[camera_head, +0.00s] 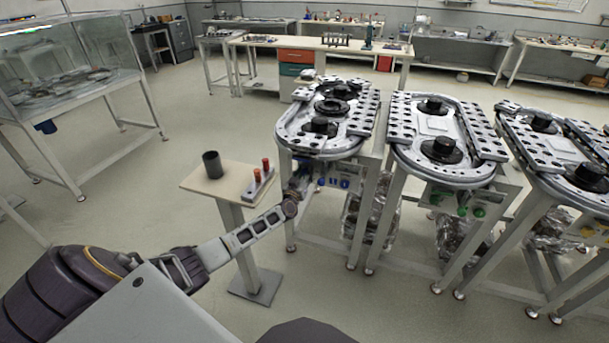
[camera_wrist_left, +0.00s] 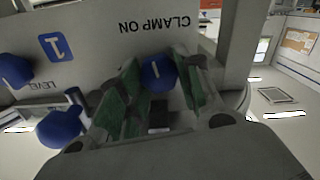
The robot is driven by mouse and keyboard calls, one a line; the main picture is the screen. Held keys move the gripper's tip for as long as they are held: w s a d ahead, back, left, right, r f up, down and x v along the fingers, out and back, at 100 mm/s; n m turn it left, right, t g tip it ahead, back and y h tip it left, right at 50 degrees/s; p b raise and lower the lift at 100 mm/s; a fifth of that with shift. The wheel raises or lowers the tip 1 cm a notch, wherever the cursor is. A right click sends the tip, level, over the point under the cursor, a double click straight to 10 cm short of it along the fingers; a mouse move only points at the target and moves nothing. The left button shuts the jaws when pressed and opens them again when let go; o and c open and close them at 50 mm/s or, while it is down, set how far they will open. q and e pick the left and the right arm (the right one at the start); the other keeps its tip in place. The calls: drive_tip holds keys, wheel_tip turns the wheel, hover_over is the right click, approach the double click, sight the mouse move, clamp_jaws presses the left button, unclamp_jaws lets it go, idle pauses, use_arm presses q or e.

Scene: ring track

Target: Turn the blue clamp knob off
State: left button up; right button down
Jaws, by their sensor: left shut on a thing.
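The blue clamp knob (camera_wrist_left: 157,72) sits on a grey panel beside the label "CLAMP ON" in the left wrist view. It carries a short pale mark. My left gripper (camera_wrist_left: 161,84) is shut on it, with a green-padded finger on each side. In the head view my left gripper (camera_head: 299,190) reaches the front panel of the leftmost ring track (camera_head: 290,132). I cannot pick out the clamp knob there. My right gripper is not in view.
Other blue knobs (camera_wrist_left: 60,128) sit close by on the panel, near a "LEVEL" label and a blue "1" sign (camera_wrist_left: 55,47). A small stand (camera_head: 207,184) with a dark cup (camera_head: 212,165) and red-topped pieces (camera_head: 259,178) is left of the track.

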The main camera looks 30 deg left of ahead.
use_arm(q)
drive_tip(key=shift+f+n, duration=0.1)
drive_tip(key=shift+n, duration=1)
drive_tip(key=n+b, duration=0.1)
drive_tip(key=n, duration=0.2)
drive_tip(key=shift+a+f+n, duration=0.1)
drive_tip(key=shift+n, duration=0.2)
drive_tip(key=n+b, duration=0.1)
drive_tip(key=n, duration=0.3)
drive_tip(key=shift+b, duration=0.3)
drive_tip(key=shift+f+n, duration=0.1)
drive_tip(key=shift+n, duration=0.3)
drive_tip(key=shift+n+b, duration=0.55)
drive_tip(key=shift+n, duration=0.35)
drive_tip(key=shift+n+b, duration=0.45)
drive_tip(key=shift+n, duration=0.55)
drive_tip(key=shift+a+n, duration=0.1)
drive_tip(key=shift+n, duration=0.7)
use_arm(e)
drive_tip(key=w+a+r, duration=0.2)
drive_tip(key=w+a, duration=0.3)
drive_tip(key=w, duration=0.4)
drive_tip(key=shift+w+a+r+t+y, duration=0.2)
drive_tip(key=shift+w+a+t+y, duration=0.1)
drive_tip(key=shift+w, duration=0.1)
